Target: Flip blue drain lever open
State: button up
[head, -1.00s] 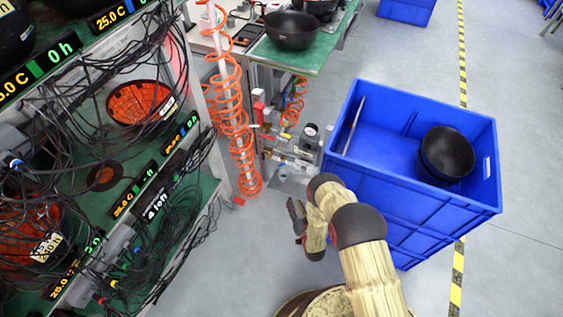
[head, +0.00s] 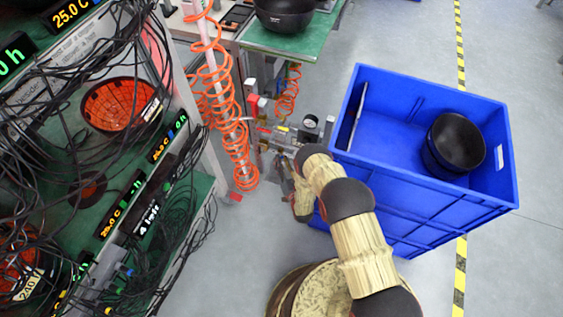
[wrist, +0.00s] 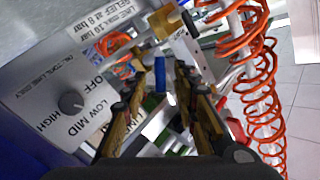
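The blue drain lever (wrist: 160,74) shows in the wrist view as a small upright blue bar on the pneumatic fittings, just ahead of my fingertips. My gripper (wrist: 163,92) is open, with one finger on each side of the lever's line. I see no clear contact with the lever. In the head view my gripper (head: 290,182) is by the air-service assembly (head: 284,139), beside the blue crate, partly hidden by my arm. The lever cannot be made out in the head view.
A control panel with a dial (wrist: 71,102) stands close on the left in the wrist view. Orange coiled hose (head: 228,110) hangs beside the fittings. A blue crate (head: 420,205) holding black bowls (head: 456,143) stands at right. The cable-draped rack (head: 190,190) is at left.

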jog(key=shift+w+a, duration=0.1)
jog(key=shift+w, duration=0.2)
jog(key=shift+c, duration=0.4)
grip_shut()
